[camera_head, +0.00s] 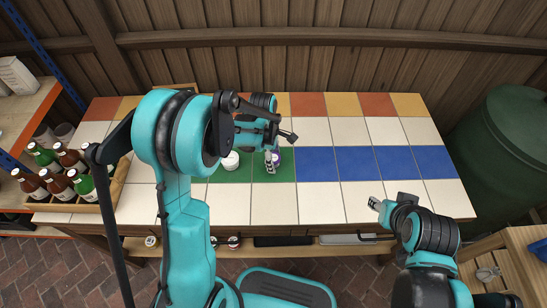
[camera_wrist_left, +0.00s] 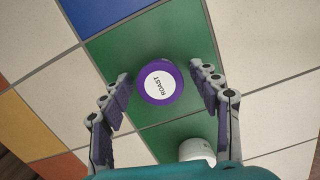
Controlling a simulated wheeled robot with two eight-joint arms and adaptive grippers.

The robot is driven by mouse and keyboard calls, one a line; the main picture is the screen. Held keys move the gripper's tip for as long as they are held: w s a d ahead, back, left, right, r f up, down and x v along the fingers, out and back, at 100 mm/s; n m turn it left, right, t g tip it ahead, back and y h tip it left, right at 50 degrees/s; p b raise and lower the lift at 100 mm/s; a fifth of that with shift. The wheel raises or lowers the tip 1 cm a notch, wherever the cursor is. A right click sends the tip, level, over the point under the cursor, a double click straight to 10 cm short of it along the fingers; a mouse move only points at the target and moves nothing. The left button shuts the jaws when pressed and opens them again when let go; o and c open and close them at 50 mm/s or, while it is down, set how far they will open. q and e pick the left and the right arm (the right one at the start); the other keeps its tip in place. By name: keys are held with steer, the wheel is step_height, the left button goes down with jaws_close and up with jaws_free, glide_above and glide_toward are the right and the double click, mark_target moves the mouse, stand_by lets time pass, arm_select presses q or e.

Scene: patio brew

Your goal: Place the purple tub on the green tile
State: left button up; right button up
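The purple tub (camera_wrist_left: 176,88), with a white lid marked ROAST, stands upright on a green tile (camera_wrist_left: 112,52) in the left wrist view. In the head view the tub (camera_head: 275,154) is partly hidden by my left gripper (camera_head: 280,148). In the left wrist view my left gripper (camera_wrist_left: 160,76) is open, its fingers on either side of the tub with a gap on both sides. My right gripper (camera_head: 376,204) is over the right front of the table, away from the tub; its finger opening is too small to judge.
A white tub (camera_head: 230,160) stands on the adjoining green tile; it also shows in the left wrist view (camera_wrist_left: 196,150). A wooden crate (camera_head: 92,207) of several bottles is at the left end. Blue tiles (camera_head: 357,163) and front white tiles are clear. A green barrel (camera_head: 505,150) stands right.

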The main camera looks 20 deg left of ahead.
arm_select(q)
step_height(320, 180, up, 11)
steer(key=a+p, duration=0.1)
steer(key=p, duration=0.4)
steer(key=s+a+r+m+t, duration=0.1)
steer(key=s+r+m+t, duration=0.2)
steer(key=s+r+m, duration=0.2)
steer(key=s+r+m+t+y, duration=0.1)
steer(key=s+r+m+t, duration=0.3)
steer(key=s+m, duration=0.8)
steer(key=shift+a+r+m, duration=0.4)
steer(key=shift+r+m, duration=0.2)
steer(key=shift+m, duration=0.4)
